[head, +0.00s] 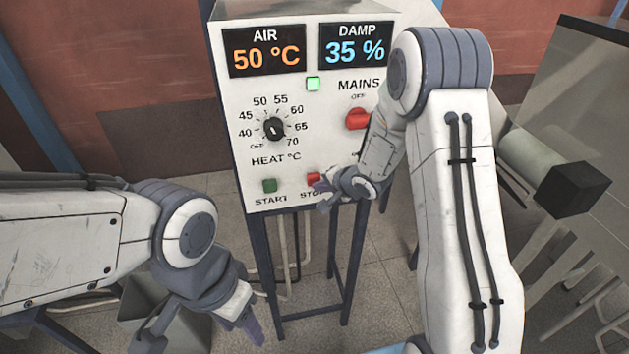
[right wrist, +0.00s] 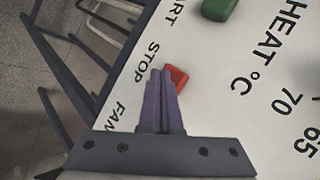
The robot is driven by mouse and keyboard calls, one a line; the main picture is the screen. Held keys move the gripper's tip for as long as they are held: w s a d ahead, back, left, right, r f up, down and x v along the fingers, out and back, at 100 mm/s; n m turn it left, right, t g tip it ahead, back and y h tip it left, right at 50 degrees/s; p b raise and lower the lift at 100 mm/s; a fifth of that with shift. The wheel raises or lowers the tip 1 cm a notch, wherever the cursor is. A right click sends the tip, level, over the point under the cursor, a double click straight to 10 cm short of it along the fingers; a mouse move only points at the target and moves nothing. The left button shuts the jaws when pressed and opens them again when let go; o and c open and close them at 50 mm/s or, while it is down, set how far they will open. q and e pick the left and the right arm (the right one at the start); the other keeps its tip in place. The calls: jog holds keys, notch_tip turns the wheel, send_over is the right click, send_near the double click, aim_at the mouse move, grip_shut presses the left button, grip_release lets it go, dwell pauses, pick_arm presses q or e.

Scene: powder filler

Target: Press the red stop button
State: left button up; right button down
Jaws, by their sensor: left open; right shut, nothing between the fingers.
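The red stop button (head: 313,178) is on the lower part of the white control panel (head: 228,130), right of the green start button (head: 269,185). My right gripper (head: 316,187) is shut and empty, with its fingertips at the stop button and partly covering it. In the right wrist view the purple fingertips (right wrist: 161,72) overlap the left edge of the red stop button (right wrist: 176,77). I cannot tell whether they touch it or how far it is pressed. My left gripper (head: 205,341) is open and low at the left, away from the panel.
The panel has a black heat dial (head: 274,128), a red mains switch (head: 357,118), a lit green lamp (head: 313,84), and displays reading 50 °C and 35 %. It stands on dark legs (head: 262,255). A grey bin (head: 150,305) is below my left arm. A grey machine (head: 580,100) stands at the right.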

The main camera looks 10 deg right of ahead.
jog(key=shift+w+p, duration=0.5)
jog(key=shift+w, duration=0.05)
dwell(0.6)
dwell(0.4)
jog(key=shift+s, duration=0.95)
jog(key=shift+s+b, duration=0.35)
jog(key=shift+s, duration=2.15)
jog(key=shift+a, duration=0.1)
